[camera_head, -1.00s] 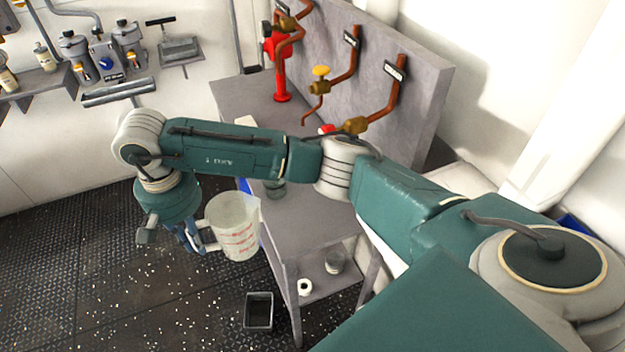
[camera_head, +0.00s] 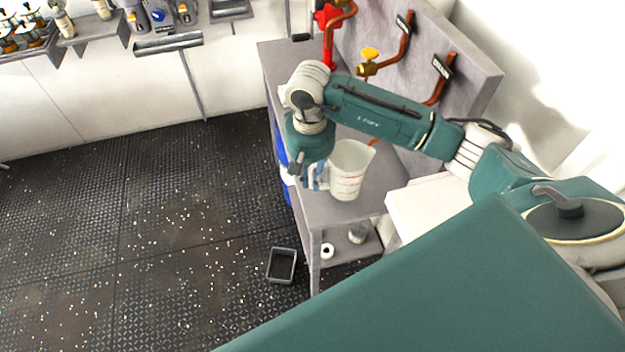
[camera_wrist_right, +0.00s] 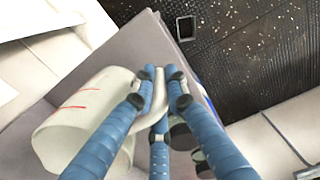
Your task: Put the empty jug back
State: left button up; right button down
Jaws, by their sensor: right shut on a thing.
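The jug (camera_head: 348,172) is a translucent white measuring jug with red markings. It is upright and appears empty in the head view, over the front part of the grey bench (camera_head: 378,190). My right gripper (camera_head: 318,180) is shut on the jug's handle, at the jug's left side. The right wrist view shows the blue fingers (camera_wrist_right: 160,95) around the handle and the jug's body (camera_wrist_right: 85,115) beside them. I cannot tell whether the jug's base touches the bench top. My left gripper is not in view.
Pipes with a yellow-handled valve (camera_head: 369,55) and a red fitting (camera_head: 328,18) stand along the bench's back panel. A lower shelf holds a white roll (camera_head: 327,250) and a glass jar (camera_head: 358,233). A dark open bin (camera_head: 282,265) stands on the floor. Open floor lies left.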

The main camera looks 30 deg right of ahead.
jog(key=shift+s+d+f, duration=0.1)
jog(key=shift+f, duration=0.1)
notch_tip(320, 180, down, 2)
jog(key=shift+f+p, duration=0.15)
jog(key=shift+p, duration=0.85)
jog(key=shift+f, duration=0.45)
jog(key=shift+f, duration=0.15)
jog(key=c, duration=2.2)
grip_release()
jog(key=shift+b, duration=0.3)
jog(key=o, duration=0.5)
jog(key=shift+c, duration=0.2)
